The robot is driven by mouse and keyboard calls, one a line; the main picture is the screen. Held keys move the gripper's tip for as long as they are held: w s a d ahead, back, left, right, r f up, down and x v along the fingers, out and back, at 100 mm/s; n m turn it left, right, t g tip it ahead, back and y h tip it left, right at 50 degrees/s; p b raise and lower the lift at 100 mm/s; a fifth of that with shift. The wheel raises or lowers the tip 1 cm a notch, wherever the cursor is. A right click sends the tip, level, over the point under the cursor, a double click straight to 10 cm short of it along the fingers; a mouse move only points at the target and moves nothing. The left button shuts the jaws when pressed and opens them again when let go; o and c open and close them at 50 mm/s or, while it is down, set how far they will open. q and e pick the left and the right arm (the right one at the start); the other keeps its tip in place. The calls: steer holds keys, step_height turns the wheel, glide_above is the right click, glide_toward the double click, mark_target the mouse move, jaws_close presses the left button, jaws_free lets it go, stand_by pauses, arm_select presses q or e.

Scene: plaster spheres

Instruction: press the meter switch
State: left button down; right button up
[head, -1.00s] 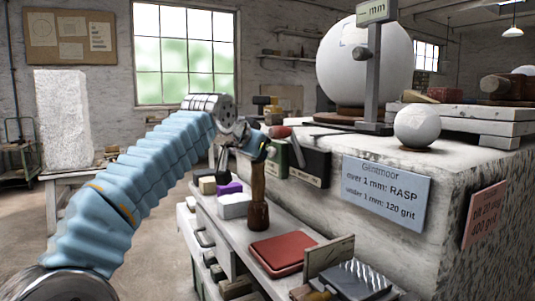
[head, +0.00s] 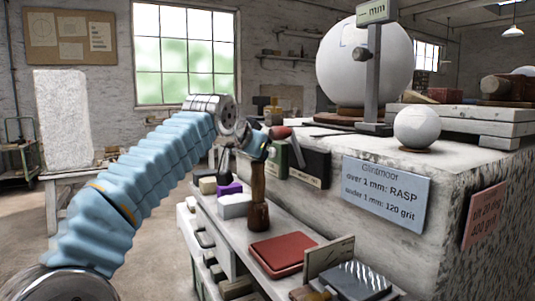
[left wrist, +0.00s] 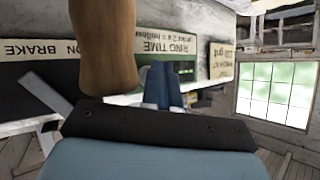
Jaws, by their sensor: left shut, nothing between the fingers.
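The meter (head: 377,12) is a grey-green display box reading "— mm", on a dark upright post beside the large white sphere (head: 352,72). A dark round knob (head: 361,54) sticks out from the post; I cannot tell whether it is the switch. My left gripper (head: 262,148) is shut and empty, left of the stone block and well below the meter. Its blue fingers (left wrist: 161,85) also show in the left wrist view, close to a brown wooden handle (left wrist: 103,48). The meter is not seen in that view. My right gripper is not in view.
A wooden-handled tool (head: 258,200) stands upright on the shelf just below my left gripper. A small white sphere (head: 417,127) sits on the stone block (head: 400,225). A red pad (head: 283,253) and a spiked plate (head: 362,280) lie in front. Open floor lies left.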

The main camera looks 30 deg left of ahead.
arm_select(q)
steer(key=shift+w+d+r, duration=0.1)
steer(key=shift+w+d, duration=0.1)
steer(key=shift+w, duration=0.05)
steer(key=shift+s+a, duration=0.1)
steer(key=shift+s, duration=0.1)
stand_by(0.5)
steer(key=s+a, duration=0.1)
steer(key=s+a+b, duration=0.1)
steer(key=s, duration=0.3)
steer(key=shift+s+a+b, duration=0.15)
steer(key=shift+a+b, duration=0.15)
steer(key=shift+a, duration=0.1)
stand_by(1.1)
